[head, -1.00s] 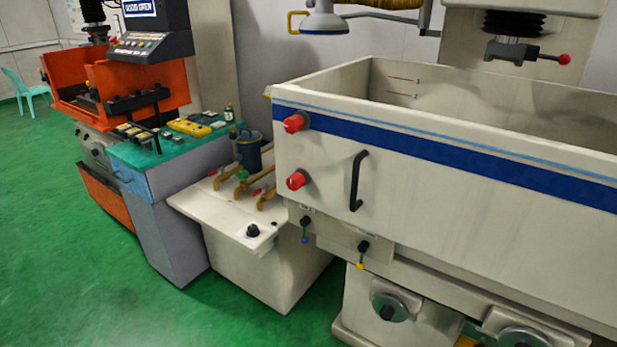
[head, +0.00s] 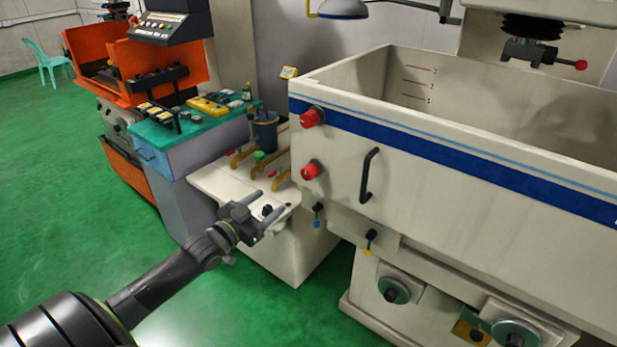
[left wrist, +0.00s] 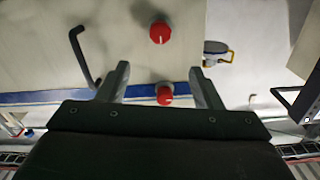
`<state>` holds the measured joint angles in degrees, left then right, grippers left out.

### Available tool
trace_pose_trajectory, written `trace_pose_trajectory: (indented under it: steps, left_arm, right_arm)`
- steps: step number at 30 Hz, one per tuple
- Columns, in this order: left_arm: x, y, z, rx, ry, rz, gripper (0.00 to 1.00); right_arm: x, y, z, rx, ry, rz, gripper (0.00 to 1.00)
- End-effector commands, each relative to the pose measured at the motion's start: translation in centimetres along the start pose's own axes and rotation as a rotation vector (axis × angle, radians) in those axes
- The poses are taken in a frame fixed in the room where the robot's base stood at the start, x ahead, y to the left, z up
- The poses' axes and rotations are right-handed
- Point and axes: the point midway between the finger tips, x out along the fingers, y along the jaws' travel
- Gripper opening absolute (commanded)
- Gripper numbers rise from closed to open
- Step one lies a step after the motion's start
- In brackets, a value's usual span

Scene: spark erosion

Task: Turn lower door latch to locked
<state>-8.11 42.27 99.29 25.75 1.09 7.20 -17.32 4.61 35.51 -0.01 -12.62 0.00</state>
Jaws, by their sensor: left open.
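Two red knob latches sit on the left end of the tank's front. The lower latch (head: 311,170) is under the upper latch (head: 311,117), which lies by the blue stripe. In the left wrist view the tank appears upside down, with the lower latch (left wrist: 159,32) above the upper latch (left wrist: 165,95). A short white line shows on the lower latch. My left gripper (head: 272,203) is open and empty, in front of the tank and left of the lower latch. Its two fingers (left wrist: 159,68) frame the upper latch in the wrist view, without visible contact. My right gripper is out of view.
A black handle (head: 368,175) stands out right of the latches. Small valves (head: 318,215) hang below. A low white cabinet (head: 225,192) with clamps and a dark blue pot (head: 265,131) is at left. Green floor (head: 225,310) is open in front.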

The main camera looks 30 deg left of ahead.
Motion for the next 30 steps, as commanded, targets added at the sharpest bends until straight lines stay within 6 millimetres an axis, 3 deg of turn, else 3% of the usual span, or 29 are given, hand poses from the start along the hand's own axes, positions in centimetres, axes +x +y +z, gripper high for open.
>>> trace_pose_trajectory:
  steps: [3, 15, 30]
  left_arm:
    - [1.6, 0.1, 0.5, 0.001, 0.004, 0.000, 0.59]
    - [7.6, 0.1, 0.4, -0.001, 0.002, -0.002, 0.59]
    - [14.9, -0.1, 0.2, -0.002, 0.000, -0.004, 0.59]
  right_arm:
    - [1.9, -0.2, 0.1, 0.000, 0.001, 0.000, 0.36]
    - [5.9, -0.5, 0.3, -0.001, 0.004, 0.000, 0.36]
    - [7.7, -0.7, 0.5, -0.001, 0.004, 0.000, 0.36]
